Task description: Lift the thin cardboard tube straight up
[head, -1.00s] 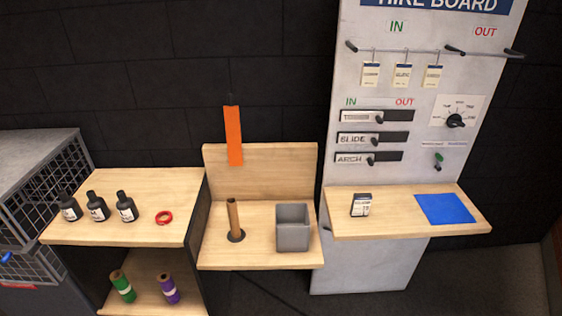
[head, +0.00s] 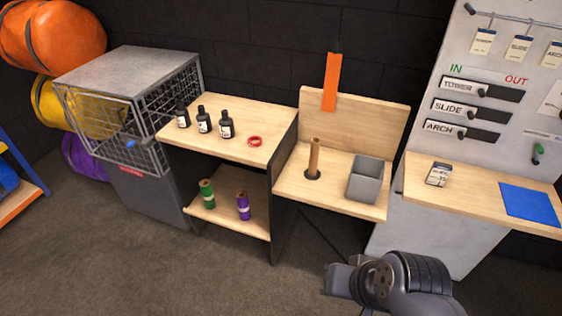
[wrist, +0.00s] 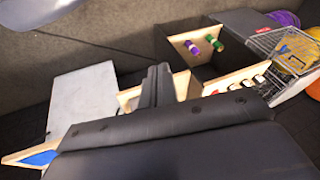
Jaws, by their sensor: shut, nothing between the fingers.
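The thin brown cardboard tube (head: 314,157) stands upright on a dark round base on the small wooden shelf (head: 330,196). A grey open bin (head: 365,180) stands to its right, apart from it. In the head view my arm shows at the lower right, in front of and below the shelf, away from the tube. In the wrist view my gripper (wrist: 157,72) is shut and empty, its dark fingers together. The fingers cover part of the wooden furniture, and I cannot make out the tube there.
An orange strip (head: 332,82) rises behind the tube at the backboard. Left are several black bottles (head: 204,120), a red ring (head: 254,141), a green roll (head: 207,194) and a purple roll (head: 243,206). A wire cage (head: 120,120) stands further left. The floor in front is clear.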

